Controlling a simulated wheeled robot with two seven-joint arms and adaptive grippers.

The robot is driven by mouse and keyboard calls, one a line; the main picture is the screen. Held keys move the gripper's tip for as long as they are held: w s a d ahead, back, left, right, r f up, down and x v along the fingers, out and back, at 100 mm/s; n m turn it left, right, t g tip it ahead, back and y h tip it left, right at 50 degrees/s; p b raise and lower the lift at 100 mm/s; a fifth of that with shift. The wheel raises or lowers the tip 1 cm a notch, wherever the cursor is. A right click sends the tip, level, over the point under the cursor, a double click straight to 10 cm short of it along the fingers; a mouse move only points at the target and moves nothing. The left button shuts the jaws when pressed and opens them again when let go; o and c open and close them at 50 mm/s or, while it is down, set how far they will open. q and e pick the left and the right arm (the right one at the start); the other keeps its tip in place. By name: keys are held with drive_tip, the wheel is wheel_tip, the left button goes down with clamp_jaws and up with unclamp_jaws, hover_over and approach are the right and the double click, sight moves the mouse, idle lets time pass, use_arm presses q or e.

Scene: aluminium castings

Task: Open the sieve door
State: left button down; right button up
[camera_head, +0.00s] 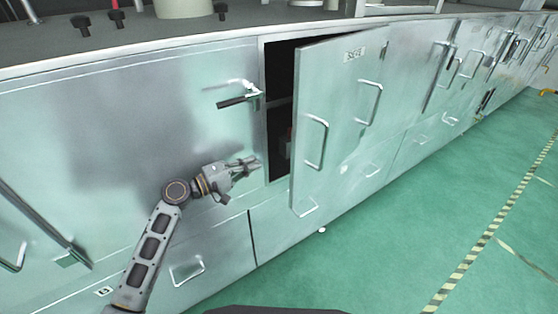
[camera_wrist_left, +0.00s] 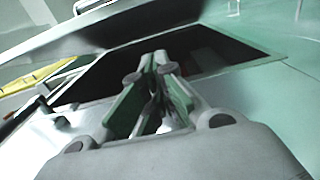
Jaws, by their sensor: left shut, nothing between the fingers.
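The sieve door (camera_head: 338,110) is a pale metal panel with two bar handles and a small label near its top. It stands partly open, swung outward, with a dark gap (camera_head: 279,75) along its left side. My left gripper (camera_head: 255,162) is at the left edge of this opening, below the black-handled latch (camera_head: 238,100). Its fingers are shut and empty, pointing toward the gap. In the left wrist view the closed fingers (camera_wrist_left: 150,68) show in front of the dark opening (camera_wrist_left: 205,50). My right gripper is not in view.
The metal cabinet front (camera_head: 130,120) continues on both sides, with more doors and handles to the right. A drawer (camera_head: 200,265) is below. The green floor (camera_head: 430,230) with striped tape is clear at the right.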

use_arm(q)
drive_tip(key=w+d+p, duration=0.3)
drive_tip(key=d, duration=0.8)
drive_tip(key=shift+w, duration=0.15)
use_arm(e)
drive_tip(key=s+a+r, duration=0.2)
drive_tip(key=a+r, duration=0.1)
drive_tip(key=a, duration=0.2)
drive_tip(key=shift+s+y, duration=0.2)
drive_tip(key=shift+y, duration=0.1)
